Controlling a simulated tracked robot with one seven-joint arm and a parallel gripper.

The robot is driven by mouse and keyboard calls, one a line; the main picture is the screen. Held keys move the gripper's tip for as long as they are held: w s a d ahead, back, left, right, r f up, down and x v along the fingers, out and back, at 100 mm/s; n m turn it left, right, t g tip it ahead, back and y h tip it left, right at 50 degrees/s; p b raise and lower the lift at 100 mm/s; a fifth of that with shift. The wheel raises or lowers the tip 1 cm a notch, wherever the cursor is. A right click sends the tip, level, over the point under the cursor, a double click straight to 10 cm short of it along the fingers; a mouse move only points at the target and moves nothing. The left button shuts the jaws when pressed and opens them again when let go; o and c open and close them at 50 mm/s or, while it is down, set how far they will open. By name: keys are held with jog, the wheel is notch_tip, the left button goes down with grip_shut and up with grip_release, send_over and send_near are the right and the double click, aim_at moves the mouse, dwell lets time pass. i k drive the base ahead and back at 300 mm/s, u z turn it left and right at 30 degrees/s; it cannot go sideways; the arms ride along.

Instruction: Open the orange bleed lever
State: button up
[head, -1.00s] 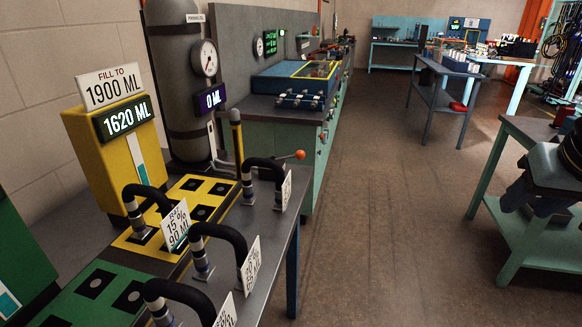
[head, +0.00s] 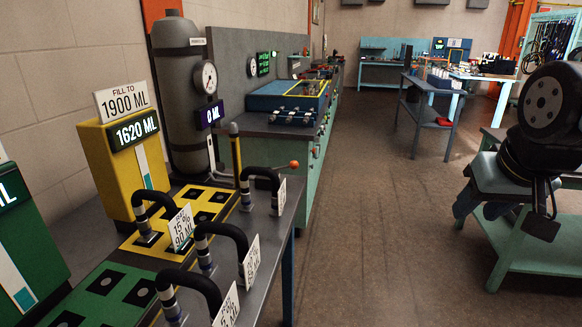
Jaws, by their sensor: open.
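The bleed lever appears as an orange ball knob (head: 294,164) on a thin arm, at the far end of the near left bench, beside the blue-green bench. Whether its valve is open or shut cannot be told. A black arm hoop (head: 262,172) stands just in front of the knob. A black arm joint, seemingly mine, shows at the right edge, far from the knob.
A yellow station (head: 125,160) reading 1620 ML carries a sign, FILL TO 1900 ML (head: 127,100). Several black hoses with cards stand along the near bench. A green-legged table (head: 520,235) stands right. The brown floor (head: 380,230) between is clear.

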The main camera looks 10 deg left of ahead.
aim_at(293, 165)
jog(key=u, duration=0.05)
jog(key=i, duration=1)
jog(key=z, duration=0.05)
